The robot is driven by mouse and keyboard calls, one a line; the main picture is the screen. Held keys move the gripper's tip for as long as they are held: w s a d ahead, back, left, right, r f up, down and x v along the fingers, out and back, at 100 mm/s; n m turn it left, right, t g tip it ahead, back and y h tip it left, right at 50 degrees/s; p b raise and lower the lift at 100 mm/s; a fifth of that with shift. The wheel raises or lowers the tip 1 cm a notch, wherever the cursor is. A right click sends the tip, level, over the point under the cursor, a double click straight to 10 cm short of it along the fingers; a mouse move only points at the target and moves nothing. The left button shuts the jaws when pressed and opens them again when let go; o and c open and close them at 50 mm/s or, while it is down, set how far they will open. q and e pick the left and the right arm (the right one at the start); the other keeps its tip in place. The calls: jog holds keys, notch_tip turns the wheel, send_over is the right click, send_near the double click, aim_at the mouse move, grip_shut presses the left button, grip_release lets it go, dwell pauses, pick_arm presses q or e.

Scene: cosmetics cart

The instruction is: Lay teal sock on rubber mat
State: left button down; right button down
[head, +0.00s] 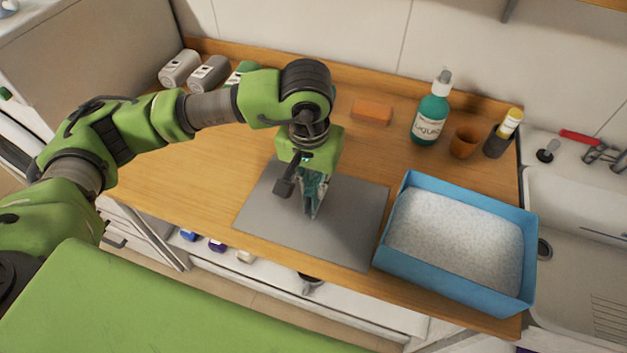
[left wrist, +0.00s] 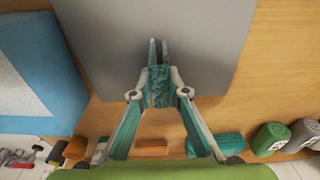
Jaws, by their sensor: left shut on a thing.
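The grey rubber mat (head: 350,226) lies flat on the wooden counter near its front edge. It also fills the upper middle of the left wrist view (left wrist: 100,40). My left gripper (head: 312,208) points down over the mat and is shut on the teal sock (head: 315,184). The sock shows as a small crumpled teal patch between the fingers in the left wrist view (left wrist: 160,88). The fingers hide part of it. I cannot tell whether the sock touches the mat. My right gripper is in neither view.
A blue tray of white granules (head: 405,253) stands just right of the mat. Behind are an orange block (head: 372,111), a teal pump bottle (head: 431,118), a brown cup (head: 464,142) and a yellow-capped bottle (head: 503,133). The counter left of the mat is clear.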

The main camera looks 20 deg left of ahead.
pick_arm(q)
jog(key=shift+f+b, duration=0.2)
jog(key=shift+b, duration=0.2)
jog(key=c, duration=2)
grip_release()
jog(key=shift+r, duration=0.1)
jog(key=shift+o, duration=0.2)
jog(key=shift+r+p, duration=0.2)
jog(key=shift+p, duration=0.25)
jog(key=shift+r, duration=0.3)
notch_tip(320, 180, up, 11)
jog(key=s+b, duration=0.1)
jog(key=b, duration=0.1)
jog(key=shift+s, duration=0.25)
